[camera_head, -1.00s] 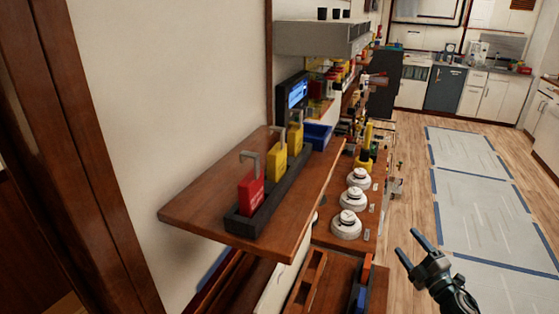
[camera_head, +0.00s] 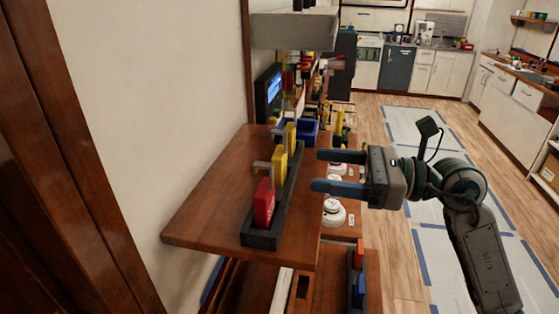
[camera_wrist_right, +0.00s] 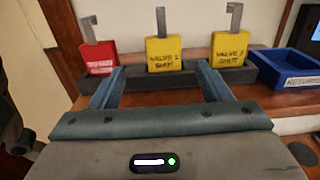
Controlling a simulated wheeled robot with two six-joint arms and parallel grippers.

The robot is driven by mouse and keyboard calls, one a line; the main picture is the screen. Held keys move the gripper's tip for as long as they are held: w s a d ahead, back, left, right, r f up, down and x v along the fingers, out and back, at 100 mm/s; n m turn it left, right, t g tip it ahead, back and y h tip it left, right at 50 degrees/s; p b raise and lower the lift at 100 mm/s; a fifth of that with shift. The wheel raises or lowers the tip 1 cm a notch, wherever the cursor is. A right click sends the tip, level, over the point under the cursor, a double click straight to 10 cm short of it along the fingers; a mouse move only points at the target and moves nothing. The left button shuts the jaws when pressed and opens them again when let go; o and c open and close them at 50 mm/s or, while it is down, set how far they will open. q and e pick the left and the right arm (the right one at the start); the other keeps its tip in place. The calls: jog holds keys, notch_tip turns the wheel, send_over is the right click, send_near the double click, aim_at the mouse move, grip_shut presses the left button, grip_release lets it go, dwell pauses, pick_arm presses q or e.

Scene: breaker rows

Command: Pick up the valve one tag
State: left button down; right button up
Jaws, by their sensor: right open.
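A black slotted holder (camera_head: 262,238) on the wooden shelf (camera_head: 205,215) bears a red tag (camera_head: 264,203) and two yellow tags, each with a grey hook. The middle yellow tag (camera_head: 279,168) seems to read "VALVE 1 SHUT" in the right wrist view (camera_wrist_right: 164,53); its numeral is hard to read. The other yellow tag (camera_head: 291,137) stands farther along and is labelled as a valve tag too (camera_wrist_right: 230,48). My right gripper (camera_head: 318,170) is open and empty, to the right of the holder. Its fingers point toward the middle tag, apart from it. My left gripper is not in view.
A blue bin (camera_head: 310,132) labelled "RETURNED" in the right wrist view (camera_wrist_right: 285,78) stands past the holder. A screen (camera_head: 268,90) stands by the wall. White round devices (camera_head: 334,214) sit on a lower shelf to the right.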

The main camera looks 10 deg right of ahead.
aim_at(285, 164)
jog(key=p+x, duration=0.1)
jog(key=x, duration=0.1)
jog(key=shift+a+r, duration=0.15)
jog(key=shift+a, duration=0.2)
jog(key=shift+w+a, duration=0.2)
jog(key=shift+a, duration=0.1)
jog(key=shift+w+a+p, duration=0.2)
jog(key=shift+a+p, duration=0.1)
jog(key=shift+p, duration=0.3)
jog(key=p+x, duration=0.2)
jog(key=x, duration=0.1)
jog(key=shift+w+a+p, duration=0.1)
jog(key=shift+w+p, duration=0.2)
jog(key=shift+p, duration=0.05)
jog(key=shift+w+a+f+p, duration=0.2)
jog(key=shift+w+a+p, duration=0.1)
jog(key=shift+a, duration=0.3)
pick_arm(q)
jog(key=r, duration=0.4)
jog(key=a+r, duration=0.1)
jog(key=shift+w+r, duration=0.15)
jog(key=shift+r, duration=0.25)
pick_arm(e)
jog(key=shift+c, duration=0.2)
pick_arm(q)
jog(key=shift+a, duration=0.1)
pick_arm(e)
jog(key=c, duration=1)
